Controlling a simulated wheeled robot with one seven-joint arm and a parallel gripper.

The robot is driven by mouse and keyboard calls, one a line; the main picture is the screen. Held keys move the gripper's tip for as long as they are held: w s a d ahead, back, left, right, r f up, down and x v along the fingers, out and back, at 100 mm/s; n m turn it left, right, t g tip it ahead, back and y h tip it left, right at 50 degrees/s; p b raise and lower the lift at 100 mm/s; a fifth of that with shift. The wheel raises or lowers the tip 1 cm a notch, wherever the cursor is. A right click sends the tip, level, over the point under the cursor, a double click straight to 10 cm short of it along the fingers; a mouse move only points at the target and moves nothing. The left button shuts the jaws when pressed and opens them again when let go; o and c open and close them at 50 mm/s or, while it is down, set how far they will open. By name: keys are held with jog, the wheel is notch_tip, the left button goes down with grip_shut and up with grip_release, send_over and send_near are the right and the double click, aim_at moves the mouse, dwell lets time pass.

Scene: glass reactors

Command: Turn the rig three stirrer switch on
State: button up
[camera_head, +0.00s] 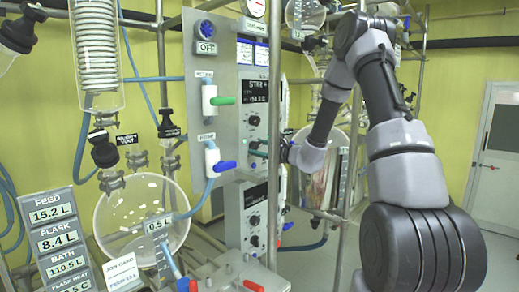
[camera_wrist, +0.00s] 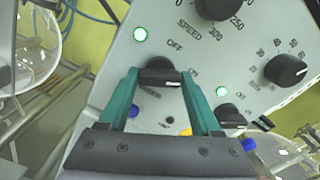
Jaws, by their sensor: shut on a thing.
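My gripper (camera_wrist: 160,90) has its two teal fingers closed on a black switch knob (camera_wrist: 160,73) on a grey control panel (camera_wrist: 243,55). The word OFF is printed just above the knob, and a second small label sits to its right. In the head view my gripper (camera_head: 258,153) reaches the panel (camera_head: 265,130) from the right, below a STIR display (camera_head: 257,90). No rig number is readable there.
Green lamps (camera_wrist: 140,34) are lit on the panel. A speed dial (camera_wrist: 218,6), a larger knob (camera_wrist: 287,70) and another small knob (camera_wrist: 230,115) are close by. A glass flask (camera_head: 140,215), valves with blue handles (camera_head: 225,166) and metal posts crowd the left.

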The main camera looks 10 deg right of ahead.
jog(key=o, duration=1.4)
jog(key=shift+s+d, duration=0.1)
jog(key=v, duration=1)
jog(key=shift+s+d, duration=0.15)
jog(key=shift+s, duration=0.1)
jog(key=shift+s+d, duration=0.1)
